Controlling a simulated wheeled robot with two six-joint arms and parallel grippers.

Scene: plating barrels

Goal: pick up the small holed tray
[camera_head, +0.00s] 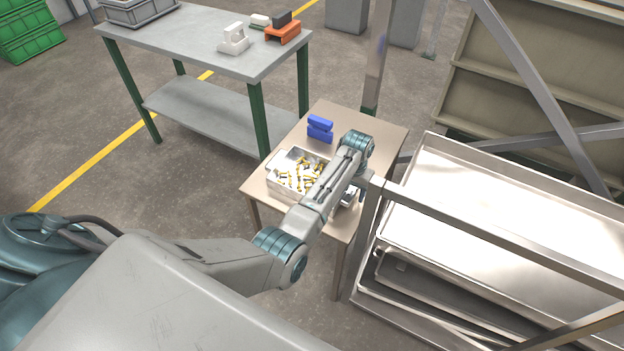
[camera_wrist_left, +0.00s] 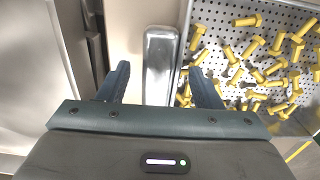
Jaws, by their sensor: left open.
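The small holed tray (camera_head: 288,186) is a light metal tray with perforated walls on the small tan table, with yellow bolts in it. In the left wrist view the tray (camera_wrist_left: 285,20) fills the upper right. A smooth metal bar (camera_wrist_left: 160,62), apparently its handle, runs along its left side. My left gripper (camera_wrist_left: 160,88) is open, with one finger on each side of the bar as seen from the wrist; whether they reach down to its height I cannot tell. In the head view my forearm hides the tray's right part and most of the gripper. My right gripper is not in view.
A blue object (camera_head: 320,128) stands behind the tray on the tan table (camera_head: 378,127). A metal frame with a large bright trough (camera_head: 500,215) stands close on the right. A grey workbench (camera_head: 170,42) with several items is at the back left.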

